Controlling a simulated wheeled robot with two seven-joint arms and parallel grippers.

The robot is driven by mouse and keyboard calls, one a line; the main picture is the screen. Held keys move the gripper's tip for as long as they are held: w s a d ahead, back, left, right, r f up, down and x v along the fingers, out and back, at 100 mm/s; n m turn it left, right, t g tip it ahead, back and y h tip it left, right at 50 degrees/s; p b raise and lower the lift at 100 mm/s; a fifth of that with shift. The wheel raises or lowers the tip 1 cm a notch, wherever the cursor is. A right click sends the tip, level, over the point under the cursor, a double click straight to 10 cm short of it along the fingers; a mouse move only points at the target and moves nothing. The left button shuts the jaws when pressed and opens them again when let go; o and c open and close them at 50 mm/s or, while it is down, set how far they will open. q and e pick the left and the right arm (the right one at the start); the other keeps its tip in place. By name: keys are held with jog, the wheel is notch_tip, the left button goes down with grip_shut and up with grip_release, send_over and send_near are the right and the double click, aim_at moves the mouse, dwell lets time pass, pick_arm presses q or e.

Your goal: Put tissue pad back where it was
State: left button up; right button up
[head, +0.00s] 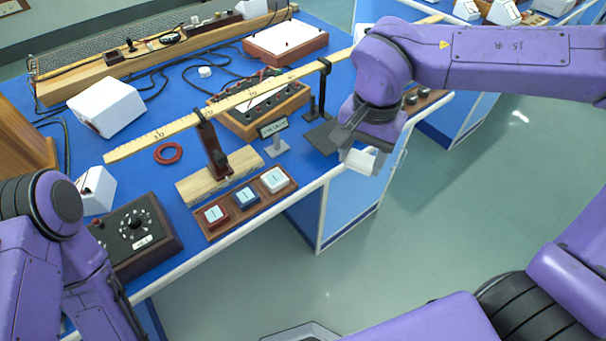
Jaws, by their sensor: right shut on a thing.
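My right gripper (358,148) is at the front edge of the blue bench, right of the middle. It is shut on a small whitish piece, apparently the tissue pad (363,161), held above the floor just beyond the bench edge. The gripper hides part of the pad. A brown wooden tray (239,211) near the front edge has red, blue and white square items in its compartments. My left arm is at the lower left; its gripper fingers do not show.
A long wooden rule (184,123) lies raised across stands over the bench. A dark stand base (321,136) and a small sign (274,130) are left of my right gripper. A black dial box (140,236) sits at the left front. Open floor lies right of the bench.

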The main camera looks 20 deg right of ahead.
send_over(302, 170)
jog(key=s+d, duration=0.2)
jog(key=s, duration=0.1)
notch_tip(302, 170, down, 5)
jog(key=f, duration=0.1)
jog(key=w+f, duration=0.1)
jog(key=a+f, duration=0.1)
jog(key=shift+w+a+f+p, duration=0.1)
jog(key=shift+w+p, duration=0.2)
jog(key=shift+p, duration=0.1)
jog(key=f, duration=0.1)
jog(key=w+f, duration=0.1)
jog(key=f, duration=0.3)
jog(key=shift+w+a, duration=0.3)
jog(key=shift+a, duration=0.1)
jog(key=shift+s, duration=0.1)
jog(key=o, duration=0.5)
jog(key=shift+f, duration=0.15)
jog(key=o, duration=0.4)
jog(key=shift+o, duration=0.2)
